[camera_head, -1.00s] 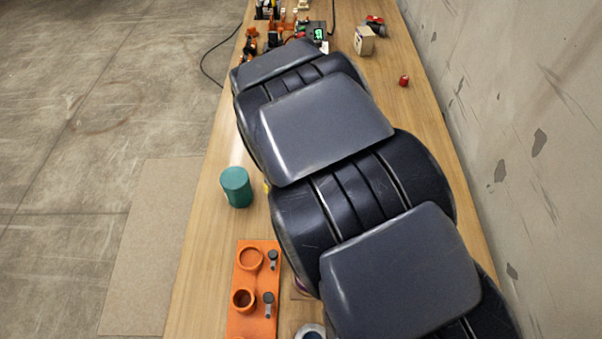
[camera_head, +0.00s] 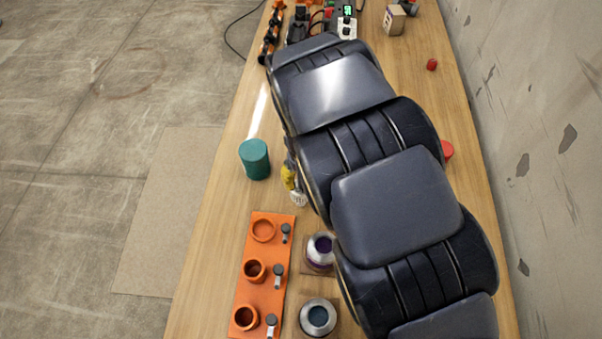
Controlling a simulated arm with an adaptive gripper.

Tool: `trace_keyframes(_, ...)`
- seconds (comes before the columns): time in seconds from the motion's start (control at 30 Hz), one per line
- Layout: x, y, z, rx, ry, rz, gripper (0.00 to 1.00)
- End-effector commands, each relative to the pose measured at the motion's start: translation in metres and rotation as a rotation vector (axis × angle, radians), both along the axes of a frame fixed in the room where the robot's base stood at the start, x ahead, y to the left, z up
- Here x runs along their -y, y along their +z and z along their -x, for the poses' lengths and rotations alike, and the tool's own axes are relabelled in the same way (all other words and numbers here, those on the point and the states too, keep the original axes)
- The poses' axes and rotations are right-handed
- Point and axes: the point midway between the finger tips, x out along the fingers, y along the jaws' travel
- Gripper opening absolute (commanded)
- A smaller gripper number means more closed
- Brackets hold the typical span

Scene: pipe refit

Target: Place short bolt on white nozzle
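An orange plate (camera_head: 257,291) lies at the lower left of the table. Several small grey bolts (camera_head: 278,273) stand along its right side, beside orange rings (camera_head: 254,270); I cannot tell which bolt is the short one. A pale metallic nozzle-like piece with a purple band (camera_head: 320,247) stands right of the plate, partly behind my arm. A similar one with a blue centre (camera_head: 318,317) stands below it. I cannot tell which is the white nozzle. My gripper is hidden behind my arm.
A teal cylinder (camera_head: 255,160) stands above the plate. A yellow and whitish object (camera_head: 290,178) shows at my arm's edge. A small red object (camera_head: 432,64), a wooden box (camera_head: 393,20) and tools (camera_head: 270,35) are farther back. A wall borders the right.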

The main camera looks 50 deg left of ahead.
Motion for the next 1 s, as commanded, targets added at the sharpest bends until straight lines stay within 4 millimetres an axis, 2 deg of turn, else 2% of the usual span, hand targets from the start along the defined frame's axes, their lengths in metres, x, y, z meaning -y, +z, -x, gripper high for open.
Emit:
trace_keyframes(0.27, 0.0, 0.007, 0.0, 0.001, 0.0, -0.002, 0.34)
trace_keyframes(0.37, -0.001, 0.022, -0.001, 0.003, 0.0, -0.006, 0.34)
trace_keyframes(0.7, 0.001, 0.094, 0.0, 0.003, -0.001, -0.004, 0.34)
trace_keyframes(0.83, 0.001, 0.112, 0.001, 0.003, -0.001, -0.005, 0.34)
trace_keyframes(1.0, 0.003, 0.123, 0.002, 0.0, 0.0, 0.0, 0.34)
